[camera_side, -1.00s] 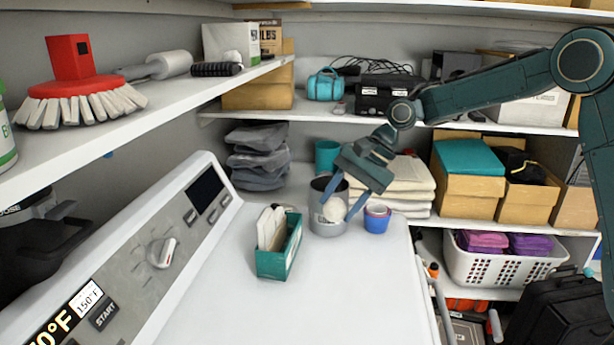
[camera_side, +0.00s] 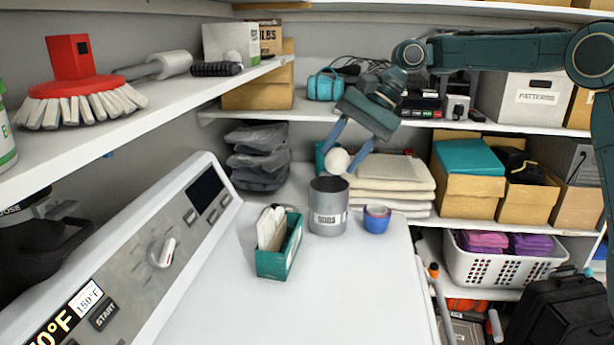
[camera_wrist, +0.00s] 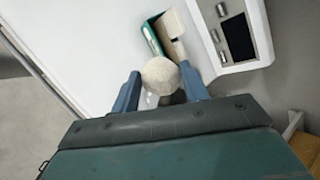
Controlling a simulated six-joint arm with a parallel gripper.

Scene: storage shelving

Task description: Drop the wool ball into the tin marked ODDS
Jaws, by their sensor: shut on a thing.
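The wool ball (camera_side: 338,161) is a pale, off-white sphere. My gripper (camera_side: 340,160) is shut on it, a blue finger on each side, and holds it just above the rim of the grey tin. The ball also shows between the fingers in the wrist view (camera_wrist: 161,76). The tin (camera_side: 328,210) is a grey cylinder with a white label and stands upright on the white machine top. The label's print is too small to read surely. In the wrist view the tin is mostly hidden behind the ball and gripper.
Folded cream cloths (camera_side: 392,185) and a teal cup (camera_side: 324,155) are behind. The front of the machine top (camera_side: 320,300) is clear.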

